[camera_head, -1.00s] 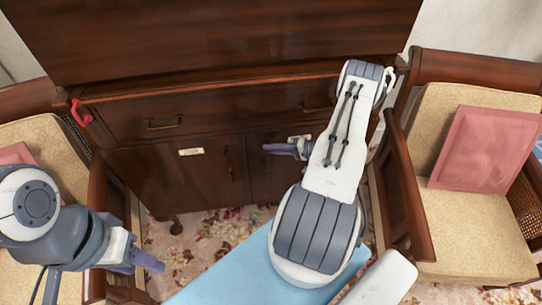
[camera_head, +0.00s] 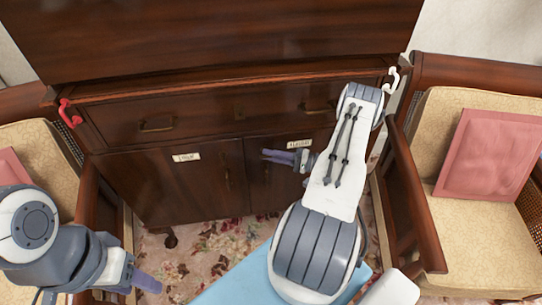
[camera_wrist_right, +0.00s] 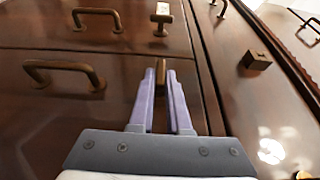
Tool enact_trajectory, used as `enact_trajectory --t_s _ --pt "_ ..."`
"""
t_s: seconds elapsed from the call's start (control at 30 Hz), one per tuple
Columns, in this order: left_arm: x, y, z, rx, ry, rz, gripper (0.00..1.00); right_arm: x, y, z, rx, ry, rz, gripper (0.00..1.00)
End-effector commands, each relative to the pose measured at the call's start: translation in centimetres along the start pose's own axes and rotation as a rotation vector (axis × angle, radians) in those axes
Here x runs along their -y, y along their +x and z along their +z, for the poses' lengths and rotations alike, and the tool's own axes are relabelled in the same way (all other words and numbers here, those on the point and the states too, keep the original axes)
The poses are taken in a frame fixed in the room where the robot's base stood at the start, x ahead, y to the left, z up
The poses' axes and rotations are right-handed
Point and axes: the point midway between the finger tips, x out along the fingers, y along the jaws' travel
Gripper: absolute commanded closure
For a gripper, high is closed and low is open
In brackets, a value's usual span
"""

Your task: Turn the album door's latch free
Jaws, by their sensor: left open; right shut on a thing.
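The dark wooden cabinet has two lower doors. The right-hand door (camera_head: 258,190) carries a pale label (camera_head: 299,144), too small to read surely. My right gripper (camera_head: 268,156) is in front of this door, below the label's level. In the right wrist view, the right gripper (camera_wrist_right: 163,75) is shut on a small brass latch (camera_wrist_right: 160,72), which stands between its two purple fingertips. The latch is hidden in the head view. My left gripper (camera_head: 150,284) is open, low at the left, away from the cabinet.
The left door (camera_head: 180,195) has its own label (camera_head: 186,157). Drawers with brass handles (camera_head: 156,125) lie above. A red hook (camera_head: 70,112) and a white hook (camera_head: 393,80) are at the cabinet's sides. Armchairs (camera_head: 490,230) flank it. Patterned carpet (camera_head: 205,242) lies in front.

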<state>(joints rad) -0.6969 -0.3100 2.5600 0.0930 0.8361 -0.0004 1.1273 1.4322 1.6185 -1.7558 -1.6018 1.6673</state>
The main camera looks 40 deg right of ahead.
Motion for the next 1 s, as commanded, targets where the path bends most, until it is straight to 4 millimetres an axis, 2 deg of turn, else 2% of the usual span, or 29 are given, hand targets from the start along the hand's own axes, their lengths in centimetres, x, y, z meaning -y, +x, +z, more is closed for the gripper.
enact_trajectory --t_s 0.07,0.1,0.17,0.57,0.67,1.0 --pt "0.0 0.0 0.0 0.000 0.000 0.000 0.50 0.1 0.0 -0.3 -0.007 -0.005 0.000 1.00" --pt "0.0 0.0 0.0 0.000 0.000 0.000 0.50 0.1 0.0 -0.3 -0.007 -0.005 0.001 0.77" --pt "0.0 0.0 0.0 0.000 0.000 0.000 0.50 0.1 0.0 -0.3 -0.007 -0.005 0.001 0.55" --pt "0.0 0.1 0.0 0.000 0.000 0.000 0.50 0.0 -0.7 -0.2 -0.006 -0.003 0.000 0.55" --pt "0.0 0.4 0.0 0.000 0.000 0.000 0.50 -0.1 -2.0 -0.3 -0.009 -0.004 0.000 0.55" --pt "0.1 1.4 0.1 0.000 0.000 0.000 0.50 -0.1 -8.4 -0.2 -0.008 -0.004 0.001 0.55"
